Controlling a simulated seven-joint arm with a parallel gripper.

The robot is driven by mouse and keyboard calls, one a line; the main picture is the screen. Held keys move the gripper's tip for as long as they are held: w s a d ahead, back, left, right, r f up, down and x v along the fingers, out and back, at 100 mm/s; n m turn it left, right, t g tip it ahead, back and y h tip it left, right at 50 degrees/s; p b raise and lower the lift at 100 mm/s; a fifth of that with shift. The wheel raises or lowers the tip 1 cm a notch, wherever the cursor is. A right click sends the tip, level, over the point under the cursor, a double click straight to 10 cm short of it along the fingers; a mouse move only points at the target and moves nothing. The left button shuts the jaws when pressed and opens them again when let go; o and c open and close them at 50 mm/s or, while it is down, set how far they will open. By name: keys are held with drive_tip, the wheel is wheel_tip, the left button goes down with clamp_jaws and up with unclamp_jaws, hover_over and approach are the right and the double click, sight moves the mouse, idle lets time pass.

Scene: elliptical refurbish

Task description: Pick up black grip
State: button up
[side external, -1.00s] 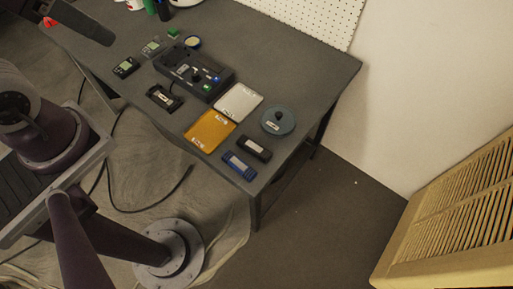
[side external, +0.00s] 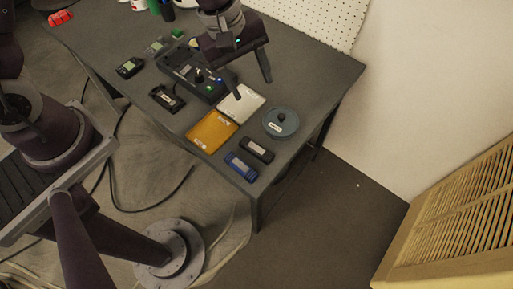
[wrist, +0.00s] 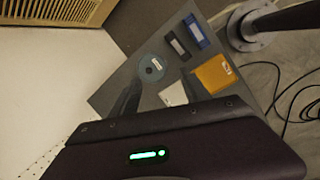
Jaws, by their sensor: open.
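The black grip (side external: 257,149), a small dark block with a pale label, lies on the grey table near its front right corner. It lies beside the blue grip (side external: 240,165); it also shows in the wrist view (wrist: 177,46). My gripper (side external: 252,82) hangs above the table, fingers apart and empty, near the white tray and away from the black grip. In the wrist view, my fingers (wrist: 163,92) point toward the area of the disc and trays. Nothing covers the black grip in either view.
A yellow tray (side external: 211,131), a white tray (side external: 243,101) and a teal disc with a knob (side external: 281,124) lie near the grips. A black device (side external: 190,75) and a dark cradle (side external: 167,98) are farther left. A pegboard (side external: 325,20) stands behind.

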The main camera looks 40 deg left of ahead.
sight(256, 148)
drive_tip(key=f+n, duration=0.2)
drive_tip(key=f, duration=0.3)
drive_tip(key=s+d+f+n+g, duration=0.1)
drive_tip(key=f+n, duration=0.1)
drive_tip(key=f, duration=0.3)
drive_tip(key=f+n, duration=0.1)
drive_tip(key=f, duration=0.4)
drive_tip(key=shift+s+d+n+g+y, duration=0.25)
drive_tip(key=shift+s+n+g+y, duration=0.05)
drive_tip(key=shift+n+g+y, duration=0.1)
drive_tip(key=f, duration=0.3)
drive_tip(key=d+f, duration=0.1)
drive_tip(key=f, duration=0.3)
drive_tip(key=shift+d, duration=0.15)
drive_tip(key=shift+r, duration=0.1)
clamp_jaws()
